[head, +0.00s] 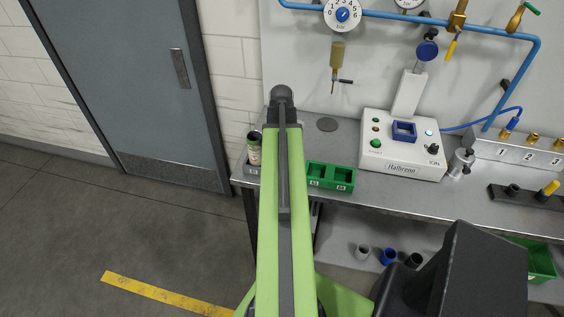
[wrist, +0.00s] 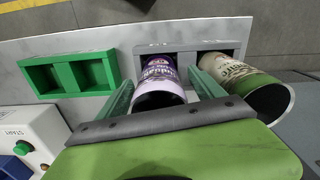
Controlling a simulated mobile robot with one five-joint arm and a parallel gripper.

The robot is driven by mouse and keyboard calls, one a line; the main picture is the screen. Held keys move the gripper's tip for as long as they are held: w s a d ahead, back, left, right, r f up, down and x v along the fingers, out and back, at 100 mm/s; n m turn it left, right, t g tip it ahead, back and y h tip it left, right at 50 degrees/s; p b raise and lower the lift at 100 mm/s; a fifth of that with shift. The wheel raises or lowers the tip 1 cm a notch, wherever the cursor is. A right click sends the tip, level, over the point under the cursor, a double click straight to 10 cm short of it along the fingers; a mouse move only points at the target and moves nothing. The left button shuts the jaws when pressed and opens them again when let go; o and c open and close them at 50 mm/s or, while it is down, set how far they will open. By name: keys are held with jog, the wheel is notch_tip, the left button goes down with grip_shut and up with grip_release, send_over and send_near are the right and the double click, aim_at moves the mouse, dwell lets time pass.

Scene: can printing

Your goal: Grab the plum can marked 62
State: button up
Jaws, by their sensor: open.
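The plum can (wrist: 158,80) is purple with pale lettering and a lilac band near its open dark end. It stands in a compartment of a grey two-compartment holder (wrist: 190,47) in the wrist view. I cannot read a 62 on it. My gripper (wrist: 160,76) is open, with one green finger on each side of the plum can; I cannot tell if either touches it. In the head view my arm hides the gripper and the plum can.
A cream and green can (wrist: 240,80) is close beside my right finger, and also shows in the head view (head: 254,148). An empty-looking green two-compartment holder (wrist: 68,74) is to the left. A white machine (head: 403,145) stands farther right on the bench.

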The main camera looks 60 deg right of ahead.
jog(key=shift+f, duration=0.45)
jog(key=c, duration=1.4)
jog(key=shift+r, duration=0.1)
jog(key=s+r+p, duration=1)
jog(key=s+p, duration=0.1)
jog(key=shift+s+d+r, duration=0.15)
jog(key=shift+s+r, duration=0.2)
jog(key=shift+r, duration=0.05)
